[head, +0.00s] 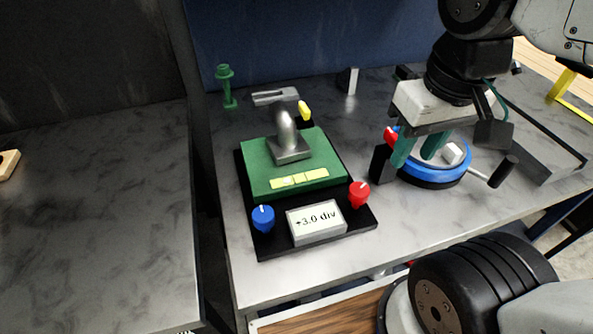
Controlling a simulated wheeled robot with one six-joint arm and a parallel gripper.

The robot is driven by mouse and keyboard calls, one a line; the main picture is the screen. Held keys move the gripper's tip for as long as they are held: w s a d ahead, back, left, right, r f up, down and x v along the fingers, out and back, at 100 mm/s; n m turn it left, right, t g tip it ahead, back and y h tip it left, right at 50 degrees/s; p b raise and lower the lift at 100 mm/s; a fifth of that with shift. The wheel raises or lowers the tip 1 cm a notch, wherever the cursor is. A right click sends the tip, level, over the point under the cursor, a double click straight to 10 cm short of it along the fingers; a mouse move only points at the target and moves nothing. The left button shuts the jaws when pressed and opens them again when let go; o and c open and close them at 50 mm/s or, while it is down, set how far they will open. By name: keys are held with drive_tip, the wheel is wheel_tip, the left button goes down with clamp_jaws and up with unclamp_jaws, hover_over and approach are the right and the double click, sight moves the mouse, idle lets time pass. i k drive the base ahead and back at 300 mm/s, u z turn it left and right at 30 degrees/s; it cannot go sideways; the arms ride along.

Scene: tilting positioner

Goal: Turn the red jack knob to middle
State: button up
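The red jack knob (359,194) stands at the right front of the positioner's black base (265,245), with a pale pointer mark on its top. The green tilting plate (250,178) carries a yellow level strip (299,179) and a grey curved fixture (286,130). The display (316,220) in front reads "+3.0 div". A blue knob (263,218) is at the left front. My gripper (414,160) has two teal fingers set apart with nothing seen between them. It is to the right of and behind the red knob, apart from it, in front of a blue round device.
The blue-rimmed round device (433,179) with a black-ended handle (503,171) stands right of the positioner. A green post (227,88) and a small grey block (348,80) stand behind. A grey tray (545,165) is at the right. The bench front is clear.

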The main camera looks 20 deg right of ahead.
sight(358, 191)
drive_tip(key=k, duration=1)
drive_tip(key=z, duration=1.6)
drive_tip(key=i, duration=0.85)
drive_tip(key=u, duration=1.65)
